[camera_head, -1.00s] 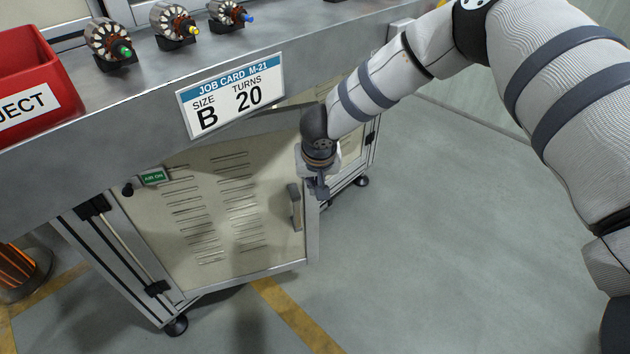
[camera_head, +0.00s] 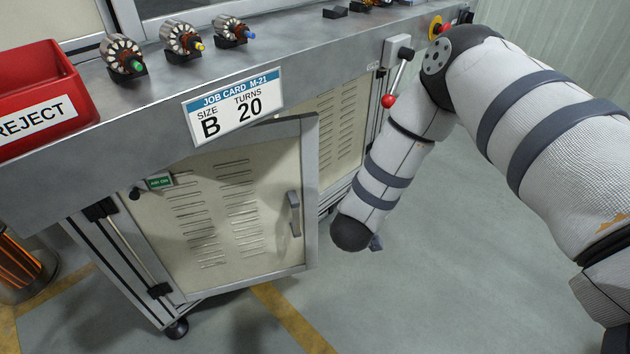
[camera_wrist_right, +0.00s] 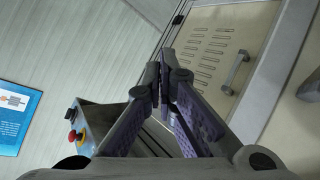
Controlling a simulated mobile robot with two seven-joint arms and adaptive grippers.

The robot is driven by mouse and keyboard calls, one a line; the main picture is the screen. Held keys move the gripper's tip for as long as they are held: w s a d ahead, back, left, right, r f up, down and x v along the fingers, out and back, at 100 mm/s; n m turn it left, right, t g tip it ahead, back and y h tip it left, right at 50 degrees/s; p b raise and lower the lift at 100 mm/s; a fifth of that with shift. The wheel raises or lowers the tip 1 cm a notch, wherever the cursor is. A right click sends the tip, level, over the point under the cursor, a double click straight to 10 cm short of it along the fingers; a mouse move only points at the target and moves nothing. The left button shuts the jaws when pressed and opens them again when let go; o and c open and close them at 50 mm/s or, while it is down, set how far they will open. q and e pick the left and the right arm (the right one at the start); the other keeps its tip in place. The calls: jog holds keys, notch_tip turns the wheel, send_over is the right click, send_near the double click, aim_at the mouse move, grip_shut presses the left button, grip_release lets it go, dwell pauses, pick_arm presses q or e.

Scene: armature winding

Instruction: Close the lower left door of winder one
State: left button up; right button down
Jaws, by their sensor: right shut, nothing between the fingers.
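The lower left door (camera_head: 225,215) of the bench is a cream slotted panel in a grey metal frame. It stands ajar, hinged at its left, its free right edge swung out from the cabinet. Its dark handle (camera_head: 293,213) is near that edge. My right arm hangs to the right of the door, apart from it in the picture. My right gripper is mostly hidden behind its wrist in the head view; in the right wrist view the gripper (camera_wrist_right: 165,84) is shut and empty. A slotted panel with a handle (camera_wrist_right: 235,72) lies beyond it; I cannot tell which door. My left gripper is out of view.
Another slotted door (camera_head: 335,120) is behind the open door's edge. A red-knobbed lever (camera_head: 389,101) projects near my right arm. The red reject bin (camera_head: 45,95), job card (camera_head: 233,106) and wound armatures (camera_head: 182,40) are above. The floor at right is clear.

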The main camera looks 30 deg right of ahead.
notch_tip(320, 180, down, 2)
jog(key=a+n+t+y, duration=0.1)
jog(key=a+t, duration=0.2)
jog(key=t, duration=0.1)
jog(key=t+y+b, duration=0.1)
jog(key=t+y, duration=0.4)
jog(key=t, duration=0.1)
send_near(312, 169)
jog(key=w, duration=0.2)
jog(key=w+b, duration=0.1)
jog(key=w, duration=0.1)
jog(key=w+d, duration=0.1)
jog(key=w, duration=0.2)
jog(key=shift+r, duration=0.15)
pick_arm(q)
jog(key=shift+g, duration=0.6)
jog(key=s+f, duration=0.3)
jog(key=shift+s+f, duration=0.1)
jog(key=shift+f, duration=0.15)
